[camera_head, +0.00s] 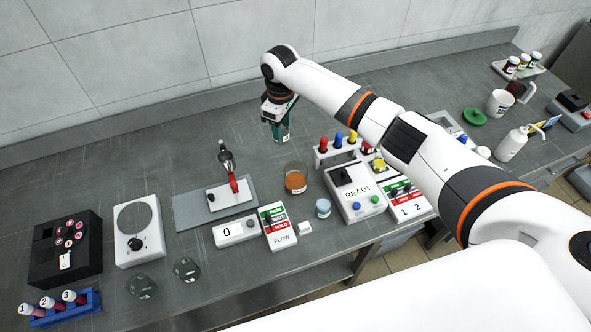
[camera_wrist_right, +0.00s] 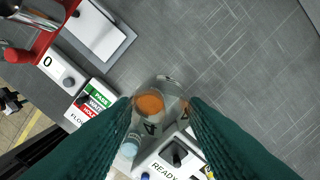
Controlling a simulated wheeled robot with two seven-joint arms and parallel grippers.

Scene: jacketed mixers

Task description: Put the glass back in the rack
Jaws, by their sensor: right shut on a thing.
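My right gripper (camera_head: 282,133) is above the bench at the middle of the head view, pointing down. In the wrist view its two green fingers (camera_wrist_right: 160,106) are shut on a clear glass marked 4 (camera_wrist_right: 183,112). The glass is mostly hidden in the head view. An orange patch shows in or through it; I cannot tell which. A glass beaker of orange liquid (camera_head: 295,178) stands on the bench below the gripper. The blue rack (camera_head: 90,301) is at the lower left and holds tubes capped 1, 2 and 3. My left gripper is out of view.
A stirrer stand (camera_head: 230,193), a FLOW box (camera_head: 279,227), a small jar (camera_head: 322,207) and a READY box (camera_head: 355,190) surround the beaker. The bench's back left is clear.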

